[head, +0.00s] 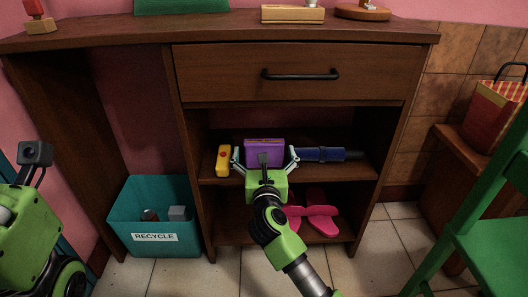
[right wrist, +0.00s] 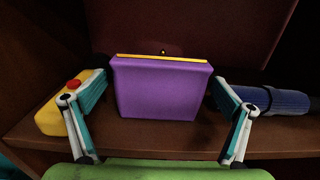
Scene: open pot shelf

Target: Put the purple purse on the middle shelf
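The purple purse (head: 264,147) stands upright on the middle shelf (head: 340,172), between a yellow item and a dark blue cylinder. It also shows in the right wrist view (right wrist: 162,88), with a gold strip and clasp along its top. My right gripper (head: 265,157) is open in front of it, one finger on each side. In the head view a gap shows between each finger and the purse; in the right wrist view the tips (right wrist: 160,82) look close to its sides. My left arm shows at the left edge, but I cannot see its fingers.
The yellow item (head: 223,160) has a red button. The blue cylinder (head: 322,154) lies to the right. Pink shoes (head: 320,222) are on the bottom shelf. A closed drawer (head: 300,88) is above. A teal recycle bin (head: 155,250) stands left, a green chair (head: 490,250) right.

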